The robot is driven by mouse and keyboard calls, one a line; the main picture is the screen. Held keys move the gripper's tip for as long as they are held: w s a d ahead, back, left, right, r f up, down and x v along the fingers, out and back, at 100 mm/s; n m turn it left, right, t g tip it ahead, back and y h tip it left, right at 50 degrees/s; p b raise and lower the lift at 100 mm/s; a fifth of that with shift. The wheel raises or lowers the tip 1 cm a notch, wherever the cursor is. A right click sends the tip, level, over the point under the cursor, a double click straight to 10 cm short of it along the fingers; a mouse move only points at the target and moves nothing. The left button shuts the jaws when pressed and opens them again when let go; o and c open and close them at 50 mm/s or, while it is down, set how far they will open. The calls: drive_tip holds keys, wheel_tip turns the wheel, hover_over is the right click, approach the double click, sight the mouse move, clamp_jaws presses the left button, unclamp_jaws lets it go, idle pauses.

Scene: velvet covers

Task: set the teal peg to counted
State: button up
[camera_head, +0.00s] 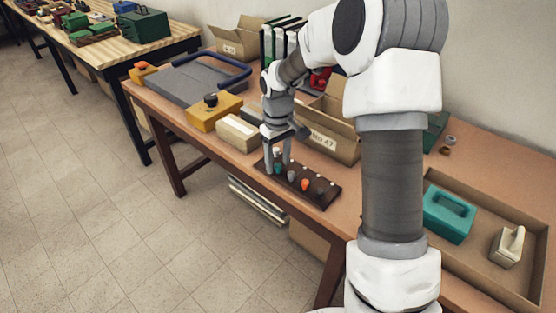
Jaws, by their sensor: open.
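A dark brown board (328,201) lies near the front edge of the wooden table. A row of pegs stands on it: the teal peg (278,168) at the left end, then a grey peg (292,175), an orange peg (305,185) and a dark peg (319,190). Small pale marks run along the board's far side; I cannot read any label. My gripper (277,162) points down over the left end, open, with its fingers on either side of the teal peg. I cannot tell whether they touch it.
A cardboard box (335,143) stands close behind the board. A cream box (237,132) and a yellow block (212,113) lie to the left. A shallow tray (477,275) at the right holds a teal case (448,213) and a pale object (508,246). My arm hides part of the table.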

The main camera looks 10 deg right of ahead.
drive_tip(key=shift+c, duration=0.3)
clamp_jaws()
idle(0.3)
idle(0.7)
